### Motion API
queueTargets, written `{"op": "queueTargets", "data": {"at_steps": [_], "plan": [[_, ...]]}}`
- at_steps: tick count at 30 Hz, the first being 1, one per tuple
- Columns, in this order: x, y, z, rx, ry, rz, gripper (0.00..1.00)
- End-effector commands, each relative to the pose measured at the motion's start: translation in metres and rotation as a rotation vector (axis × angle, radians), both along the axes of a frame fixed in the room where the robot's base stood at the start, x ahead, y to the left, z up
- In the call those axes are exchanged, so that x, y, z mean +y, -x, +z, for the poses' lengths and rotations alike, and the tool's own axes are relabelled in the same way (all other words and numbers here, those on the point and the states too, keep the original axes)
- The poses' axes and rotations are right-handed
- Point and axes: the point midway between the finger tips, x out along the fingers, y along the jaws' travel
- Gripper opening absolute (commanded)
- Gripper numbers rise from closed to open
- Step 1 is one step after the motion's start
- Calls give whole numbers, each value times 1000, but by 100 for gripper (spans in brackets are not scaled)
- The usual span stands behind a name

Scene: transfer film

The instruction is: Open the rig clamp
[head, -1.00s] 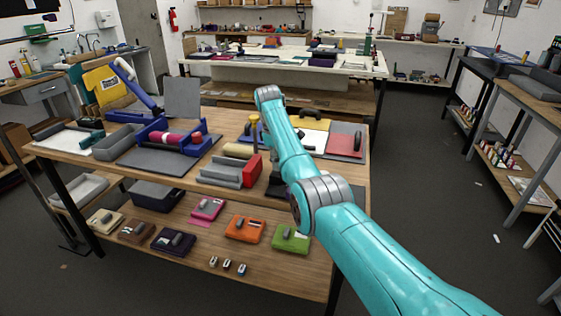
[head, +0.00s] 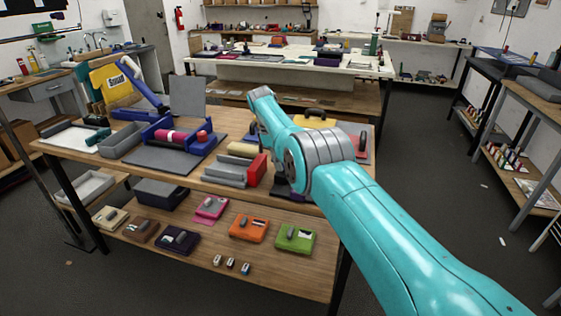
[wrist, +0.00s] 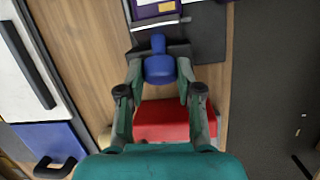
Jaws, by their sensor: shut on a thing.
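My gripper (wrist: 159,78) has its two green fingers closed in on either side of a rounded blue handle (wrist: 158,67), in the wrist view. The handle stands at a dark base (wrist: 190,49), and I take it to be part of the rig clamp. A red block (wrist: 175,122) lies lower in that view, behind and between the fingers. In the head view, my teal arm reaches over the right part of the workbench and hides the gripper and the handle. A blue rig (head: 168,148) with a magenta roll (head: 170,136) and a raised blue lever (head: 142,86) stands on the bench's left.
The wooden workbench (head: 88,156) has grey blocks (head: 226,172) and a grey tray (head: 120,141) on top. Its lower shelf (head: 180,262) holds several coloured packs. In the wrist view, a white panel with a black handle (wrist: 27,63) is at left; dark floor (wrist: 280,90) is at right.

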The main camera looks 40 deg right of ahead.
Motion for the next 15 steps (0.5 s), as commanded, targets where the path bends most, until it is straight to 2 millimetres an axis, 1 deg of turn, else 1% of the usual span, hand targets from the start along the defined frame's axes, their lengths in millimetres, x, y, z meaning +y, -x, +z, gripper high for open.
{"op": "queueTargets", "data": {"at_steps": [2,3,6,15], "plan": [[-3,1,2,2,4,-4,0],[-3,1,2,2,4,-4,37],[-2,1,1,2,2,-3,60],[-1,1,1,2,1,-2,60]]}}
